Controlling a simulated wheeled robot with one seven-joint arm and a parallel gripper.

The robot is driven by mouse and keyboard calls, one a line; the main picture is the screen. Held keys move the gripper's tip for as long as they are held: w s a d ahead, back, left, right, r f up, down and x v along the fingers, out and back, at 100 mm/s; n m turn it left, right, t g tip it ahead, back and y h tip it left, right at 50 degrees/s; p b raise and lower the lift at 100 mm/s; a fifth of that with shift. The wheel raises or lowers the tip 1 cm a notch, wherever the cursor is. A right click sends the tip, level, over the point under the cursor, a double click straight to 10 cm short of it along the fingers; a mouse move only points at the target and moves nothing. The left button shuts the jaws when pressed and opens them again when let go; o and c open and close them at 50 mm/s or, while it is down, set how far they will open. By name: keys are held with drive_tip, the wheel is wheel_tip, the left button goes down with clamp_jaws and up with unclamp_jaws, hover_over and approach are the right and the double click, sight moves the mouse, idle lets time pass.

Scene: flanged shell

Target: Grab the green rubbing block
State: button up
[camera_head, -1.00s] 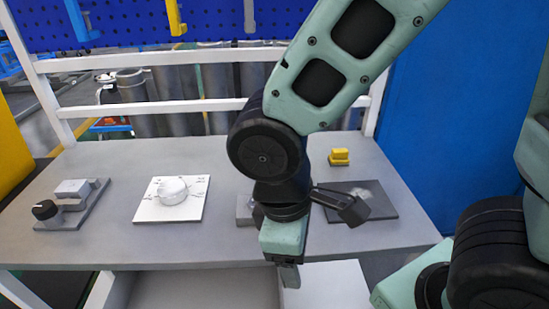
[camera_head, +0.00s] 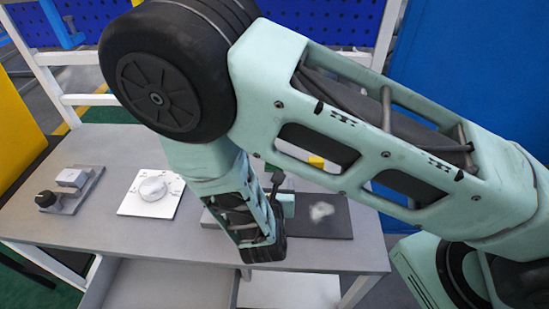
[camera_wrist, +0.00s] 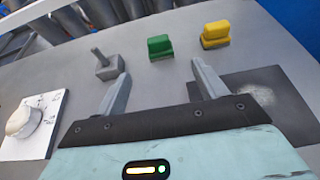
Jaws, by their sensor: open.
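The green rubbing block (camera_wrist: 160,47) stands on the grey table in the wrist view, at the upper middle. It has a darker green lower part and a raised top. My gripper (camera_wrist: 160,76) is open and empty, its two fingers spread apart and pointing towards the block. The block is beyond the fingertips, roughly in line with the gap between them, and nothing touches it. In the head view my arm covers most of that part of the table, and I cannot make out the block clearly.
A yellow block (camera_wrist: 215,35) stands right of the green one. A grey fixture with a peg (camera_wrist: 106,65) is at left. A dark plate (camera_wrist: 290,108) with a whitish smear lies at right. A white plate with a round knob (camera_head: 152,188) and a black-knobbed fixture (camera_head: 70,190) are further left.

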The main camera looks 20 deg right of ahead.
drive_tip(key=p, duration=0.5)
approach(274, 165)
drive_tip(key=w, duration=0.1)
drive_tip(key=w+d, duration=0.1)
drive_tip(key=w, duration=0.1)
drive_tip(key=w+d, duration=0.1)
drive_tip(key=w, duration=0.1)
drive_tip(key=shift+w+d+f, duration=0.15)
drive_tip(key=shift+w+d, duration=0.1)
drive_tip(key=p+x, duration=0.3)
drive_tip(key=x, duration=0.1)
drive_tip(key=shift+w, duration=0.3)
drive_tip(key=shift+w+d+f, duration=0.1)
drive_tip(key=shift+w+f, duration=0.05)
drive_tip(key=shift+w, duration=0.15)
drive_tip(key=shift+c, duration=0.3)
drive_tip(key=c, duration=1.1)
drive_tip(key=shift+o, duration=0.2)
